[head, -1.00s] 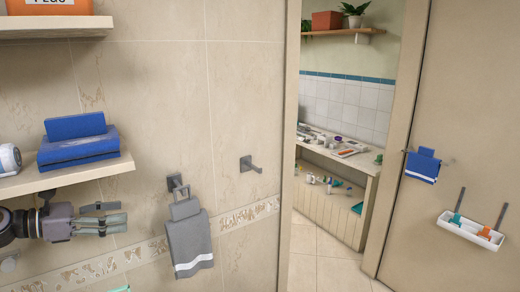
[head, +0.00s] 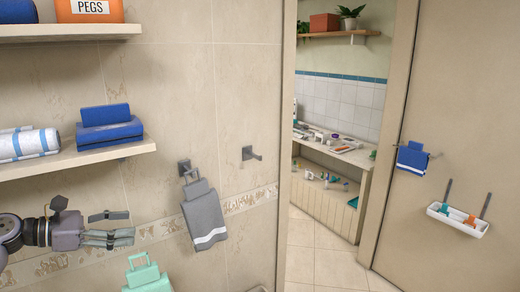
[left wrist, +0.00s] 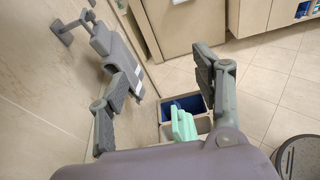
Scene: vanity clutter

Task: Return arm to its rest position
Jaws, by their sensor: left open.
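My left gripper (head: 122,226) comes in from the left in the head view, below the lower shelf and to the left of the grey towel (head: 204,219). Its fingers are apart with nothing between them. In the left wrist view its two fingers (left wrist: 170,98) are spread wide, and the grey towel (left wrist: 118,58) hangs on the wall beyond the left finger. My right gripper is in neither view.
The lower shelf (head: 60,163) holds folded blue towels (head: 108,124) and a rolled striped towel (head: 28,144). An empty hook (head: 250,153) is on the wall. A mint-green object (head: 147,274) is below the gripper. A doorway opens at right; the door bears a blue towel (head: 412,158) and white caddy (head: 456,219).

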